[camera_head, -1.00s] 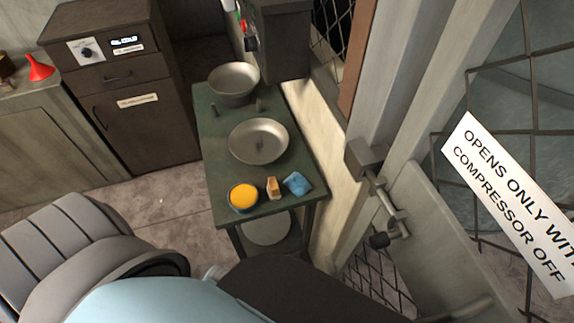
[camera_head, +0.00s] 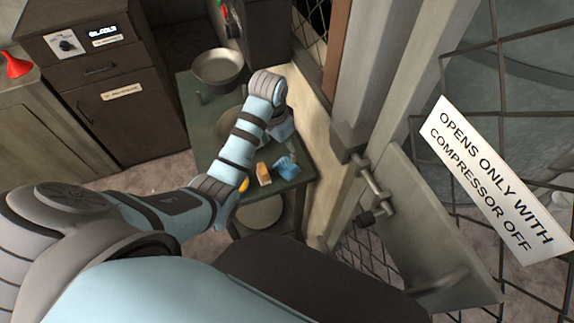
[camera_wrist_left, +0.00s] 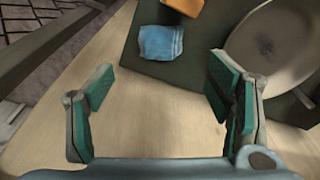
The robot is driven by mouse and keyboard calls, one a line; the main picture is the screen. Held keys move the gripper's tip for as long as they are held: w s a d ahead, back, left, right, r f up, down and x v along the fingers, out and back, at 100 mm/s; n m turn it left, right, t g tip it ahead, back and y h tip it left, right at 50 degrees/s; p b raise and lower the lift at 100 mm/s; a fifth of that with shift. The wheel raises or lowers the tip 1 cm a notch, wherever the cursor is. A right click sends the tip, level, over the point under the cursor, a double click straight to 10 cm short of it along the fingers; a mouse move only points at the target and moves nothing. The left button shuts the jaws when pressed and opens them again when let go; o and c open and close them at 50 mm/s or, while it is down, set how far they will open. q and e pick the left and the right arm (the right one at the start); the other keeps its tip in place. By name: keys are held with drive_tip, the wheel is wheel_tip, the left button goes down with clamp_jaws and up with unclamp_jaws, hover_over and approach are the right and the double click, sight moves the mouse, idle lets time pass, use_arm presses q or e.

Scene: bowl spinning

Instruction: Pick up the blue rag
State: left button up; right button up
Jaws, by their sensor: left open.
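The blue rag (camera_head: 286,167) lies crumpled on the front right part of the green table (camera_head: 209,150), beside the orange-brown sponge (camera_head: 263,174). In the left wrist view the rag (camera_wrist_left: 160,42) shows unobstructed beyond the fingertips. My left gripper (camera_wrist_left: 161,88) is open and empty, its two fingers spread wide with the rag ahead between their lines. It is apart from the rag. In the head view my left arm reaches over the table and its fingers cannot be made out. My right gripper is not in view.
A metal bowl (camera_head: 217,66) stands at the table's back. A second bowl (camera_wrist_left: 278,38) is partly behind my arm in the head view. A yellow item (camera_head: 244,184) is mostly hidden by my arm. A pale wall ledge (camera_head: 310,120) borders the table's right side.

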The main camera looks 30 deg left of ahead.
sight(287, 164)
use_arm(q)
drive_tip(key=w+f+b, duration=0.1)
drive_tip(key=f, duration=0.3)
drive_tip(key=w+f+b, duration=0.1)
drive_tip(key=f, duration=0.3)
drive_tip(key=f+b, duration=0.1)
drive_tip(key=f, duration=0.3)
drive_tip(key=shift+w+d+f, duration=0.3)
drive_tip(key=shift+w, duration=0.1)
drive_tip(key=c, duration=1.1)
